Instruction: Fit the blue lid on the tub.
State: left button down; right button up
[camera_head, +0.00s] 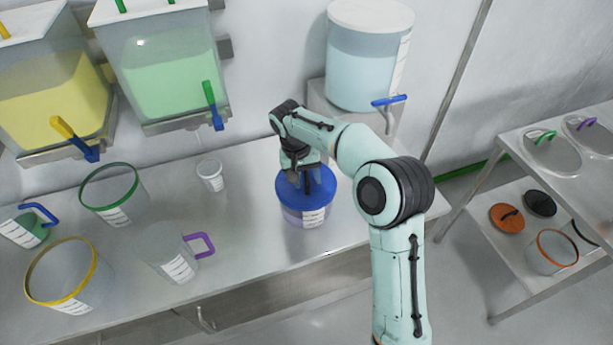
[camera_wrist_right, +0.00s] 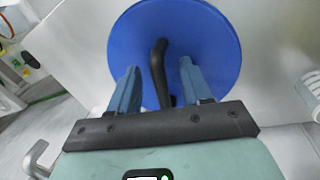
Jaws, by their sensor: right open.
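The blue lid (camera_head: 325,188) sits on top of the tub (camera_head: 312,217), which stands on the steel bench and has a white label and a purplish body. From above the lid looks level and covers the tub's mouth; I cannot tell if it is fully seated. My right gripper (camera_head: 307,178) is just over the lid. In the right wrist view the blue lid (camera_wrist_right: 205,45) shows with its dark handle (camera_wrist_right: 158,70) between the fingers of my right gripper (camera_wrist_right: 158,85). The fingers are apart, with gaps beside the handle. My left gripper is not in view.
A small labelled cup (camera_head: 211,175), a green-rimmed tub (camera_head: 112,190), a yellow-rimmed tub (camera_head: 62,275) and a purple-handled jug (camera_head: 175,258) stand left on the bench. A large tub of pale blue liquid (camera_head: 365,65) stands behind. A side rack (camera_head: 520,180) holds other lids.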

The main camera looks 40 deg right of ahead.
pick_arm(q)
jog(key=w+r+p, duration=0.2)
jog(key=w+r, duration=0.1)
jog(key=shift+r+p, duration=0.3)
jog(key=shift+p, duration=0.05)
pick_arm(e)
notch_tip(320, 180, up, 13)
jog(key=w+a, duration=0.1)
jog(key=a, duration=0.1)
jog(key=shift+w, duration=0.2)
jog(key=shift+a, duration=0.1)
